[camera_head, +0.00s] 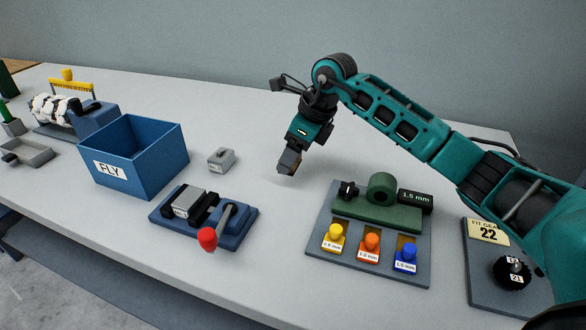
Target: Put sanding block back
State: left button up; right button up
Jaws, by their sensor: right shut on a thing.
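My right gripper (292,150) is above the middle of the white table, shut on a small dark brown block that looks like the sanding block (288,163). Its jaws hide part of the block. The block's lower end is close to the table top; I cannot tell if it touches. My left gripper is not in view.
A small grey block (221,159) lies left of the gripper, beside a blue bin labelled FLY (136,158). In front is a blue clamp-like device with a red-knobbed lever (208,238). A grey board with coloured knobs (333,266) and a FIT GEAR panel (487,232) stand at right.

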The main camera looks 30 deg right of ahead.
aim_at(298, 160)
jog(key=shift+f, duration=2.1)
jog(key=shift+f, duration=0.15)
jog(key=o, duration=1)
jog(key=shift+r, duration=0.35)
jog(key=v, duration=1.1)
jog(key=shift+s+r, duration=0.25)
jog(key=shift+d, duration=0.1)
